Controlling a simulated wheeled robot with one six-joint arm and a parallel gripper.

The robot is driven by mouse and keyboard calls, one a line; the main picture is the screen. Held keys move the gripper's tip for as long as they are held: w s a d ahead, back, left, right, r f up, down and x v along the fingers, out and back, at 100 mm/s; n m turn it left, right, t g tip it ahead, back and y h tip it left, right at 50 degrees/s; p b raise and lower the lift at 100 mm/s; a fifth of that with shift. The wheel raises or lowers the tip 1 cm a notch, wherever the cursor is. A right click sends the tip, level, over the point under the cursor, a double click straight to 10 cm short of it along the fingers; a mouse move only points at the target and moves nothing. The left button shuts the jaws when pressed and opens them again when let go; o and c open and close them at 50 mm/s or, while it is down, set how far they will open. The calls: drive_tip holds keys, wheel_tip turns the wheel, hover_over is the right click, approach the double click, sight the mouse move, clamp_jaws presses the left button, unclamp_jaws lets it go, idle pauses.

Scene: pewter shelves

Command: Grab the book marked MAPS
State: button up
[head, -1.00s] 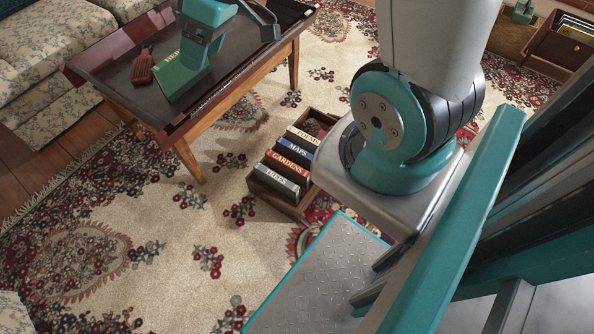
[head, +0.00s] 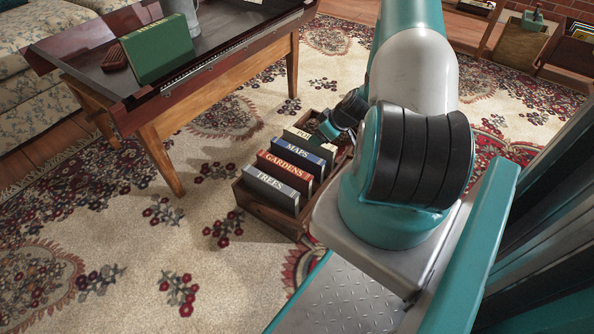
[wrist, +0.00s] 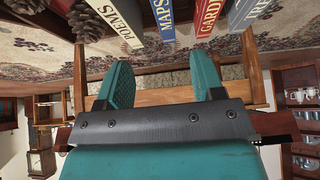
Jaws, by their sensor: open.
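The MAPS book (head: 297,151) is dark blue with pale lettering. It stands in a wooden crate (head: 262,213) on the rug, between the POEMS book (head: 302,134) and the red GARDENS book (head: 290,166); the grey TREES book (head: 270,188) is at the near end. The wrist view shows MAPS (wrist: 165,20) upside down at the top, between POEMS (wrist: 118,25) and GARDENS (wrist: 207,18). My gripper (wrist: 165,82) is open and empty, its two teal fingers apart from the books. In the head view, my arm hides much of the gripper and the crate's far end.
A low wooden table (head: 155,125) with a green book (head: 157,50) stands to the left. A pine cone (wrist: 87,22) lies beside POEMS in the wrist view. More wooden boxes (head: 525,45) stand at the back right. Bare rug (head: 140,270) lies left of the crate.

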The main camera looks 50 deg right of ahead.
drive_tip(key=b, duration=0.4)
approach(298, 151)
drive_tip(key=x, duration=0.5)
drive_tip(key=shift+s+d+f, duration=0.2)
drive_tip(key=shift+s+d, duration=0.05)
drive_tip(key=b+x, duration=0.2)
drive_tip(key=x, duration=0.1)
drive_tip(key=b+x, duration=0.2)
drive_tip(key=shift+w+a+f+b, duration=0.15)
drive_tip(key=shift+w+a+b, duration=0.15)
drive_tip(key=shift+w, duration=0.15)
clamp_jaws()
drive_tip(key=shift+d, duration=0.1)
